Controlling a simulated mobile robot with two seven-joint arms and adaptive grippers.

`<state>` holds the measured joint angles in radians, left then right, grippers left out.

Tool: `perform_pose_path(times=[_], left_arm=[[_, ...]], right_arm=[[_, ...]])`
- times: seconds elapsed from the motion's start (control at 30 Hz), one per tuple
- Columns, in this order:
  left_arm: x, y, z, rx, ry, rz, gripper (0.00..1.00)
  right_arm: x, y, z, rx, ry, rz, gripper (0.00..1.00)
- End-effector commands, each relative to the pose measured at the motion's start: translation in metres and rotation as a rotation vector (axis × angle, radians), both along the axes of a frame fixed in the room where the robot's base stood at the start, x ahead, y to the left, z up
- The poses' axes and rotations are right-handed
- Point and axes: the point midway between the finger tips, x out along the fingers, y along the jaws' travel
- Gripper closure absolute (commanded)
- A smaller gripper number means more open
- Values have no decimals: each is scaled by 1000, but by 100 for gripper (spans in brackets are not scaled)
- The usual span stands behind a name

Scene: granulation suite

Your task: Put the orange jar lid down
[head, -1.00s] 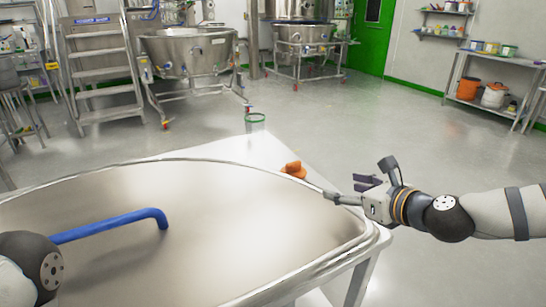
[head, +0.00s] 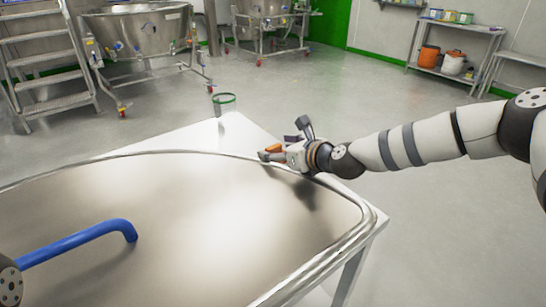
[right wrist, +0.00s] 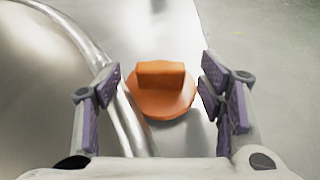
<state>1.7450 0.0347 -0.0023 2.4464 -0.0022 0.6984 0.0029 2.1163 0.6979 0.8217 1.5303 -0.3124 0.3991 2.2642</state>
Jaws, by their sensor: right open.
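The orange jar lid (right wrist: 160,100) lies on the light table surface beside the metal vessel's rim, its raised grip facing up. In the head view only a bit of the lid (head: 273,149) shows past my right gripper (head: 272,152). In the right wrist view my right gripper (right wrist: 165,92) is open, with one finger on each side of the lid and gaps between fingers and lid. My left gripper is out of view.
The large metal vessel (head: 190,230) with a blue handle (head: 80,243) fills the front. A green-rimmed clear jar (head: 224,103) stands at the table's far corner. Open floor lies to the right.

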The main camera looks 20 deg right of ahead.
Motion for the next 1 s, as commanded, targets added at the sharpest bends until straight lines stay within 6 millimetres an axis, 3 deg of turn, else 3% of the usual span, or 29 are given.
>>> perform_pose_path(times=[0.2,0.4,0.77,0.97,1.0], left_arm=[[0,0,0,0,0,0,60],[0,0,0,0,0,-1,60],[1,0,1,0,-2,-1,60],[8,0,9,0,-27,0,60],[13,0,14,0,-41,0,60]], right_arm=[[2,0,1,1,-2,-1,39],[1,0,1,1,-2,-1,82],[1,0,5,1,-3,-1,85],[1,0,42,1,-11,-1,85],[-8,-3,53,2,-12,-2,85]])
